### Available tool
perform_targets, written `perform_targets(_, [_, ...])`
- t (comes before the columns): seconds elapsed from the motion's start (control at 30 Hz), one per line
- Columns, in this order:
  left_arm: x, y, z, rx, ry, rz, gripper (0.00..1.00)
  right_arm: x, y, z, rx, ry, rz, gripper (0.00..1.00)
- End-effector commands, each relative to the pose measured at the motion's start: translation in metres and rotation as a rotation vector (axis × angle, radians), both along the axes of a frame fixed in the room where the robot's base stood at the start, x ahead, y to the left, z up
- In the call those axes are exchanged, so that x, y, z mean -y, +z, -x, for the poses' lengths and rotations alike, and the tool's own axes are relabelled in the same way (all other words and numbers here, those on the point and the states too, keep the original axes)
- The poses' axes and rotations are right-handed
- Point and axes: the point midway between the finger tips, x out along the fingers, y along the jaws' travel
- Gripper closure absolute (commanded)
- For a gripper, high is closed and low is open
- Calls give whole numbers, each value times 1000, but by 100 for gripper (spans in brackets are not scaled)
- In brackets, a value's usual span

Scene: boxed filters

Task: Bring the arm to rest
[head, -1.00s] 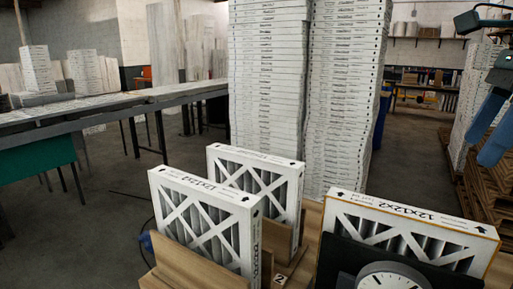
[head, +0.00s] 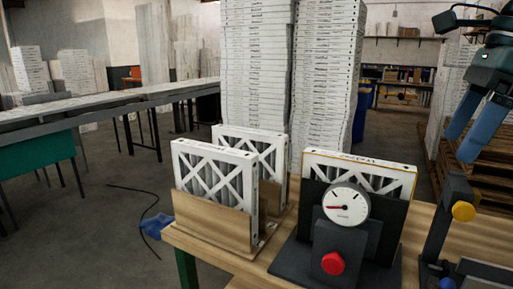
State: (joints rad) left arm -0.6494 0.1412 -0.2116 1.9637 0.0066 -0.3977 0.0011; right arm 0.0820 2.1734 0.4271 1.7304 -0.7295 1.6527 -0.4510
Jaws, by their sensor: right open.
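My right gripper (head: 472,132) is at the upper right of the head view, raised above the wooden table's right side. Its two blue fingers point down and stand apart, with nothing between them. My left gripper is not in view. Two white boxed filters stand upright in a wooden rack (head: 207,222) on the table: a front one (head: 208,172) and a rear one (head: 262,148). A third filter (head: 362,172) stands behind a black panel with a round dial gauge (head: 346,203) and a red button (head: 333,263). The gripper is apart from all of them.
The wooden table (head: 430,220) carries a dark post with a yellow knob (head: 463,211) at the right, below the gripper. Tall stacks of white boxes (head: 255,70) rise behind the table. A blue item (head: 157,224) and a cable lie on the floor at left.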

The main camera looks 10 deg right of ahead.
Motion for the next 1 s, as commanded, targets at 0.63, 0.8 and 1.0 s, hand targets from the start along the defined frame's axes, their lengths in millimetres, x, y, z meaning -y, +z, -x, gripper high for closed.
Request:
perform_targets(0.63, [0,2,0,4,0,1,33,-22,-203,-95,-146,-632,-1301,27])
perform_targets(0.8, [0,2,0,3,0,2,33,-23,-288,-104,-281,-1060,-1659,27])
perform_targets(1.0, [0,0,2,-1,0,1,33,-39,-398,-84,-485,-1630,-1927,27])
